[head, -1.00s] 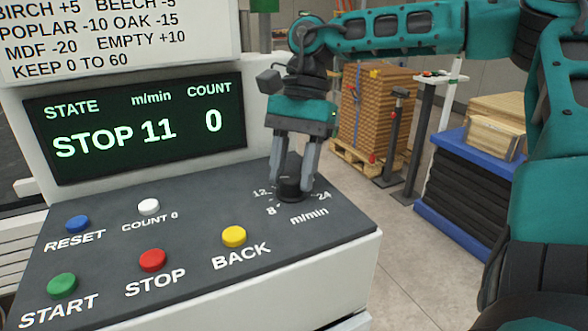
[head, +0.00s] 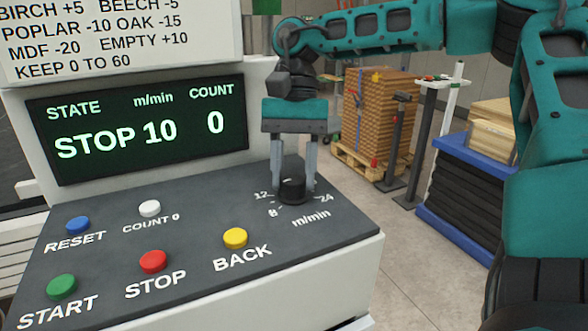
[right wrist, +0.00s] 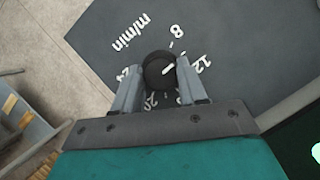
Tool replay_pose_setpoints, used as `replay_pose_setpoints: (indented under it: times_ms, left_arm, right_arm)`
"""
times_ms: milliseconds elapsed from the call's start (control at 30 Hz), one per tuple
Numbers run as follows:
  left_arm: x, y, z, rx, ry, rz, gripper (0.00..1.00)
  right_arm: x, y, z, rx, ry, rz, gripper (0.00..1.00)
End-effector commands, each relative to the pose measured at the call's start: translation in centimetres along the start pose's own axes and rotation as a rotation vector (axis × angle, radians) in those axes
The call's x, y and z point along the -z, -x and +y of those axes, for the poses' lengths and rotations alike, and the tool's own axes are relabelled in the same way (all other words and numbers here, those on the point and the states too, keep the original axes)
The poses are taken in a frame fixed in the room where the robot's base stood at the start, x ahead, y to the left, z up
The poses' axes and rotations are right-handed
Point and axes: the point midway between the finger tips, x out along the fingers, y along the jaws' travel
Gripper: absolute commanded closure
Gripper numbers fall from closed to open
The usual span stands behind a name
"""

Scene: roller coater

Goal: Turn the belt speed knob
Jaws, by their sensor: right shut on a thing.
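The belt speed knob (head: 292,189) is a black round knob on the right of the sloped dark panel, inside a ring of white numbers with "m/min" below. In the right wrist view the knob (right wrist: 158,71) shows a white pointer line lying toward the gap between 8 and 12. My right gripper (head: 294,187) comes down from above with a finger on each side of the knob, shut on it. The display (head: 140,130) reads STOP, 10 m/min, COUNT 0. My left gripper is in no view.
The panel also bears blue RESET (head: 78,224), white COUNT 0 (head: 149,208), green START (head: 62,287), red STOP (head: 153,262) and yellow BACK (head: 235,238) buttons, all left of the knob. A wood stack (head: 380,115) stands on a pallet behind, apart from the panel.

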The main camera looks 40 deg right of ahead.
Motion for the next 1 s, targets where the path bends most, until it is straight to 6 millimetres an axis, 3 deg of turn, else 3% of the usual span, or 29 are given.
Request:
replay_pose_setpoints:
  times_ms: [133,167,400,733,1000]
  left_arm:
    - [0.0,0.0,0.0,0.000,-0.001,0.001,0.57]
    - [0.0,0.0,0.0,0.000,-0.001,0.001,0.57]
    - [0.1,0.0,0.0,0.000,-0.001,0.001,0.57]
    - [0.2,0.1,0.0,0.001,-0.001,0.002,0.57]
    - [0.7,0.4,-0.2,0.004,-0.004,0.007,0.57]
  right_arm:
    - [0.0,-0.1,0.0,-0.001,-0.001,0.000,0.89]
    - [0.0,-0.1,0.0,-0.001,-0.001,0.000,0.55]
    - [0.0,-0.1,0.0,0.000,-0.002,0.000,0.34]
    - [0.0,0.7,0.0,0.001,-0.003,0.002,0.34]
    - [0.0,6.0,-0.1,0.003,-0.004,0.004,0.34]
